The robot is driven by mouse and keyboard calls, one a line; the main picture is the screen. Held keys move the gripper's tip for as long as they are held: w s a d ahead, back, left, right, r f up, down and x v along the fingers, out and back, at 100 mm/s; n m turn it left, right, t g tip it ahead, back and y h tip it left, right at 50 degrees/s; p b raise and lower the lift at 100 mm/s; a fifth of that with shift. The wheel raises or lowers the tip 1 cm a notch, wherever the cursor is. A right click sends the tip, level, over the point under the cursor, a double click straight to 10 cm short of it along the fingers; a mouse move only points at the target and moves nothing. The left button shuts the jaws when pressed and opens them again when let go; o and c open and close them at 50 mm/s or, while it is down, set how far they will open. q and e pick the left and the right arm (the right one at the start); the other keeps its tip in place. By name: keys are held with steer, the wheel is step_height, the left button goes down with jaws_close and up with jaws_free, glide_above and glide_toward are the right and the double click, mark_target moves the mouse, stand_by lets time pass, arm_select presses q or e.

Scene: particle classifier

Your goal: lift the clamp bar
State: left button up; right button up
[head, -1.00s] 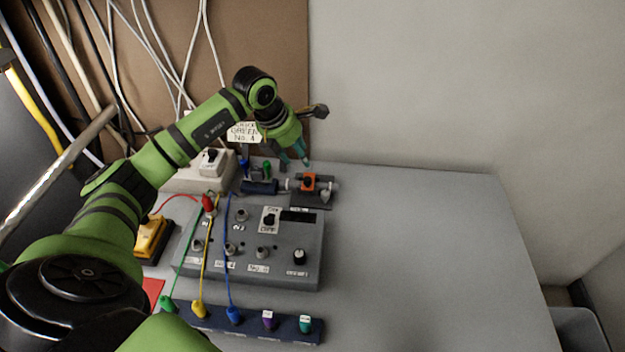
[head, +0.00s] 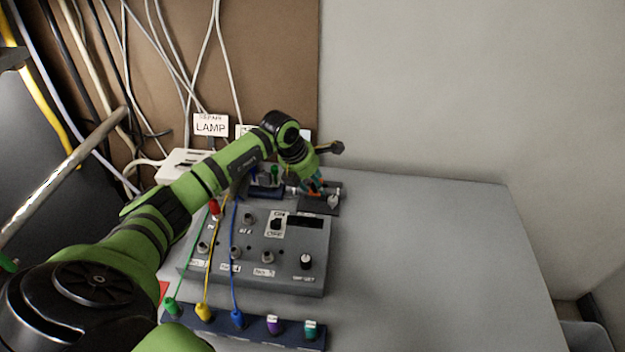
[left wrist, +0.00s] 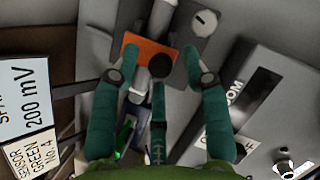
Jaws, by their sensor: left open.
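An orange bar with a round black knob, the likeliest clamp bar (left wrist: 143,53), lies across a light rod on a dark grey base plate (head: 318,208). In the left wrist view it sits between the teal fingers of my left gripper (left wrist: 158,62). One finger is at each side of the bar, and a third is below the knob. The fingers are spread; I cannot tell whether they touch the bar. In the head view, my left gripper (head: 314,187) is low over the plate and mostly hides the bar. My right gripper is not in view.
A grey control box (head: 290,262) with knobs and a switch stands just in front of the clamp. A dark socket strip (head: 255,328) with colored plugs and wires lies nearer. Signs and cables are behind. The table's right side (head: 430,260) is clear.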

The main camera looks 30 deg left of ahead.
arm_select(q)
steer(key=c, duration=0.3)
jaws_close()
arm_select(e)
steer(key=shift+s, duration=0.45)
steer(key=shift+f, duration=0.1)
